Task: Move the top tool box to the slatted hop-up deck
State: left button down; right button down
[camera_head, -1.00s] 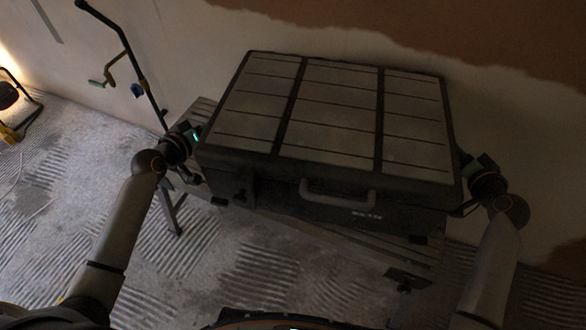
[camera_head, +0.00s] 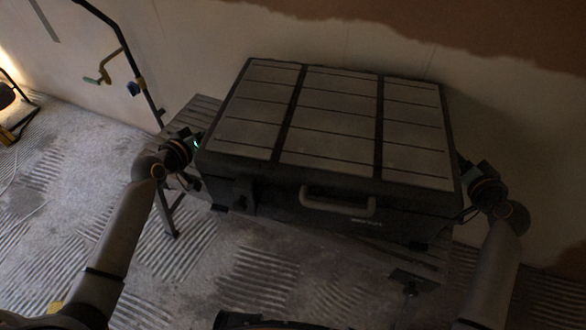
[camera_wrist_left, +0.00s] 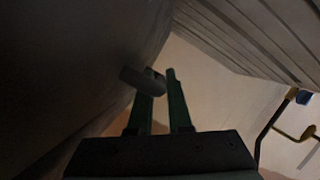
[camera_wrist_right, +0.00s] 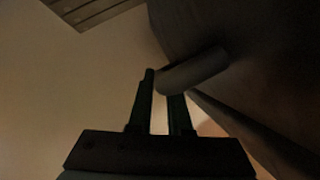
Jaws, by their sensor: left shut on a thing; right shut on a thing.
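The tool box (camera_head: 335,118) is a large dark case with a grey panelled lid and a front handle (camera_head: 338,199). It is roughly level over the slatted hop-up deck (camera_head: 190,118), hiding most of it. I cannot tell whether its underside touches the deck. My left gripper (camera_head: 194,148) is shut on the box's left side handle, which shows between the fingers in the left wrist view (camera_wrist_left: 143,81). My right gripper (camera_head: 464,168) is shut on the right side handle, seen in the right wrist view (camera_wrist_right: 192,71). No second tool box is visible.
The partly plastered wall (camera_head: 500,90) stands close behind the box. A dark pole with a crank handle (camera_head: 120,45) rises at the deck's left. The ridged floor (camera_head: 90,190) is open at left. A yellow-and-black object (camera_head: 12,125) lies at the far left.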

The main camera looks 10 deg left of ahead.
pick_arm(q)
jog(key=c, duration=1.3)
grip_release()
jog(key=shift+d+f, duration=0.1)
jog(key=shift+f, duration=0.1)
pick_arm(e)
jog(key=c, duration=1.3)
grip_release()
jog(key=shift+f, duration=0.2)
pick_arm(q)
jog(key=shift+o, duration=0.8)
jog(key=shift+r, duration=0.1)
pick_arm(e)
jog(key=shift+o, duration=0.7)
jog(key=shift+r, duration=0.1)
pick_arm(q)
jog(key=o, duration=0.3)
pick_arm(e)
jog(key=o, duration=0.3)
pick_arm(q)
jog(key=v, duration=1.2)
pick_arm(e)
jog(key=v, duration=1.2)
